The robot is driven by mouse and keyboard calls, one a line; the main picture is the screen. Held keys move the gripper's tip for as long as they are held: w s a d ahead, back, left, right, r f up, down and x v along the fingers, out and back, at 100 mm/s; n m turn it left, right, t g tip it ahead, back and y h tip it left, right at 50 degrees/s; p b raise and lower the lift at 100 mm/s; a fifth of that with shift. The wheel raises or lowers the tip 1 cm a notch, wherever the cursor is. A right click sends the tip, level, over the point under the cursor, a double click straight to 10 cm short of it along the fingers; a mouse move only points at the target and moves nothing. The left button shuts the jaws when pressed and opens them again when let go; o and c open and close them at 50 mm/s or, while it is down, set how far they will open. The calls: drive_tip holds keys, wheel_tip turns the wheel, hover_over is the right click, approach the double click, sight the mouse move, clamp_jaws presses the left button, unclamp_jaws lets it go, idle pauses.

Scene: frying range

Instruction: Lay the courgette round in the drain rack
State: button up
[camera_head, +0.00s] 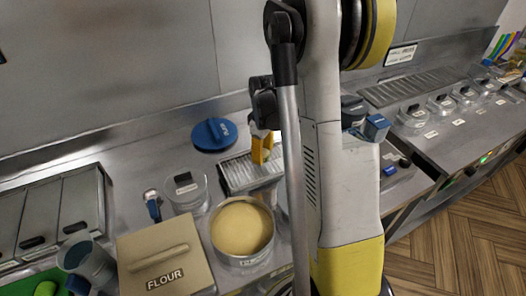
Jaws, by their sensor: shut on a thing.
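My gripper (262,149), with its yellow-orange fingers, is just above the drain rack in the head view. It is shut on a small piece, taken to be the courgette round; the fingers hide most of it, leaving only a thin yellowish-green edge at their lower end. The drain rack (236,176) is a pale ribbed tray on the steel counter. My arm hides its right part. I cannot tell whether the round touches the rack.
A round tub of yellowish batter or crumb (242,228) stands in front of the rack. A flour box (165,262) and a clear lidded container (185,190) are to the left. A blue round lid (214,134) lies behind. Several lidded pots stand at the right.

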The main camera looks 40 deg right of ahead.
wheel_tip(320, 180, down, 2)
drive_tip(key=shift+f+b, duration=0.1)
drive_tip(key=shift+b, duration=0.4)
drive_tip(key=o, duration=0.9)
wheel_tip(320, 180, up, 12)
drive_tip(key=shift+r, duration=0.15)
